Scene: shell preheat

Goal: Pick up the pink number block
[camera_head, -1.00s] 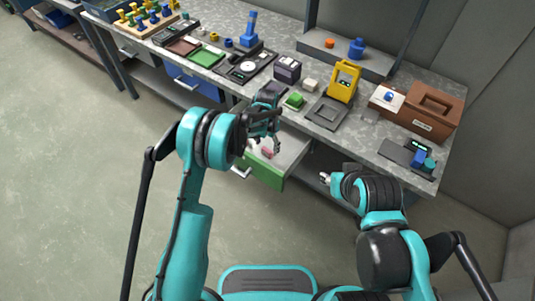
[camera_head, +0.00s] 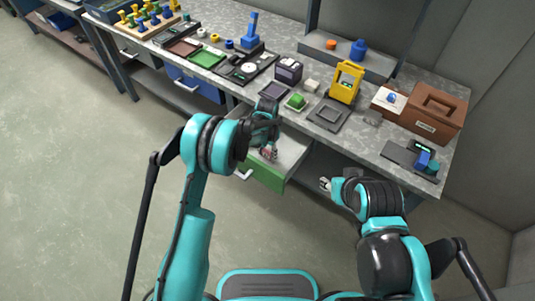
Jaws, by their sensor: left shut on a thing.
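The pink number block (camera_head: 267,153) shows as a small pinkish patch inside the open green-fronted drawer (camera_head: 262,174), mostly hidden by my fingers. My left gripper (camera_head: 268,153) reaches down into the drawer and is shut on the block. Whether the block touches the drawer floor cannot be told. My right gripper (camera_head: 325,184) is in front of the workbench, to the right of the drawer, apart from any object. Its fingers are too small to tell open from shut.
The drawer's walls stand close around my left gripper. The floor at left is clear.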

